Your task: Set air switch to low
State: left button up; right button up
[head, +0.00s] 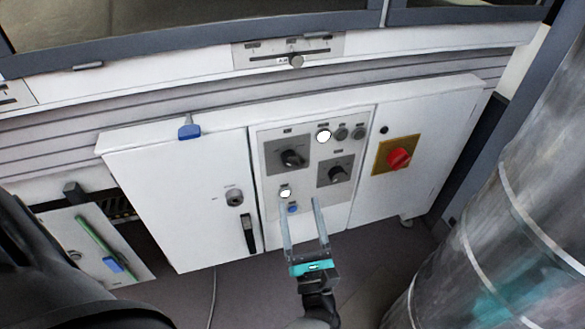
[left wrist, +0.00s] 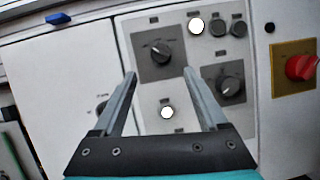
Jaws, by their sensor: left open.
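The control panel (head: 307,210) on the white cabinet carries two black rotary knobs on grey plates. The upper left knob (head: 291,158) and the lower right knob (head: 338,173) also show in the left wrist view (left wrist: 161,52) (left wrist: 230,86). Their labels are too small to read, so I cannot tell which is the air switch. My left gripper (head: 302,203) is open and empty, in front of the panel's lower part. In the left wrist view its fingertips (left wrist: 159,74) stand either side of a spot just below the upper left knob, apart from it.
A lit white lamp (head: 286,193) and a blue button (head: 293,208) sit low on the panel. A red rotary switch (head: 399,158) on a yellow plate is at right. A slider (head: 297,61) is above. A large metal cylinder (head: 515,235) stands at the right.

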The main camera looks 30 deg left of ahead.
aim_at(291, 166)
pick_arm(q)
jog(key=x, duration=1)
jog(key=shift+c, duration=0.2)
grip_shut()
